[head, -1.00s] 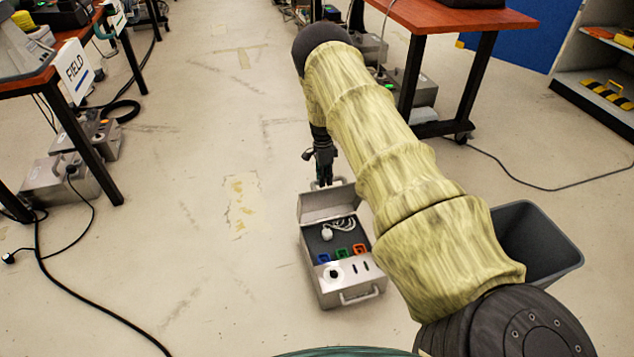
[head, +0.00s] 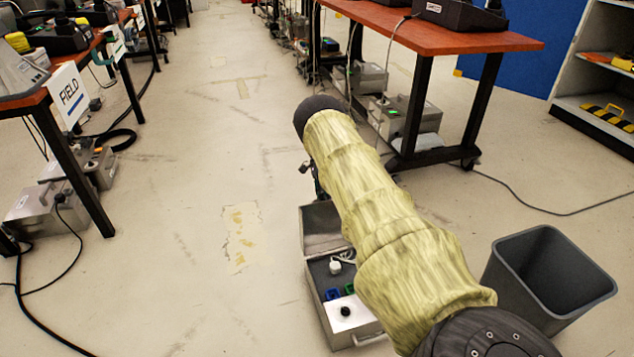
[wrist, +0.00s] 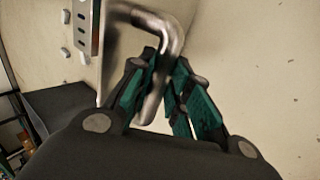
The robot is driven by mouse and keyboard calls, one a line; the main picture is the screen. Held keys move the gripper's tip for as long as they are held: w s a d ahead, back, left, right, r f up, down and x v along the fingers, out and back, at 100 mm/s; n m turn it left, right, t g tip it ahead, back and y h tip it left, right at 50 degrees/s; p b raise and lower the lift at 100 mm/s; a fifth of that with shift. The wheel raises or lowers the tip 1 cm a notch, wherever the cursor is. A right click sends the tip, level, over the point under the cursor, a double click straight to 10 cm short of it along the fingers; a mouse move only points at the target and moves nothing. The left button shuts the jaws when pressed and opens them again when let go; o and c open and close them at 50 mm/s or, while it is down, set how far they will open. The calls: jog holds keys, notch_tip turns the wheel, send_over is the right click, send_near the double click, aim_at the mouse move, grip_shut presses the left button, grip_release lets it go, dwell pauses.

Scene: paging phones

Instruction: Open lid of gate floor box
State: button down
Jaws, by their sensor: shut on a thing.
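The floor box (head: 340,318) stands on the floor in the lower middle of the head view. It is a grey metal case with blue and green sockets, a white plug inside and a black knob on its front panel. Its lid (head: 320,230) is raised, standing up at the back edge. My arm hides the box's right part. In the wrist view my gripper (wrist: 166,65) is shut on the bent metal handle (wrist: 165,30) of the lid. In the head view the gripper is mostly hidden behind my arm.
A grey bin (head: 545,285) stands right of the box. A red-topped table (head: 440,30) with grey boxes beneath is behind to the right. Another table (head: 65,85) with a FIELD sign is at left. Black cables (head: 40,320) lie on the left floor. The middle aisle is clear.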

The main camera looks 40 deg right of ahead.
jog(key=shift+w+d+f, duration=0.15)
jog(key=shift+f, duration=0.05)
dwell(0.4)
jog(key=c, duration=1.3)
grip_release()
jog(key=shift+f, duration=0.1)
jog(key=shift+w, duration=0.1)
jog(key=v, duration=1.2)
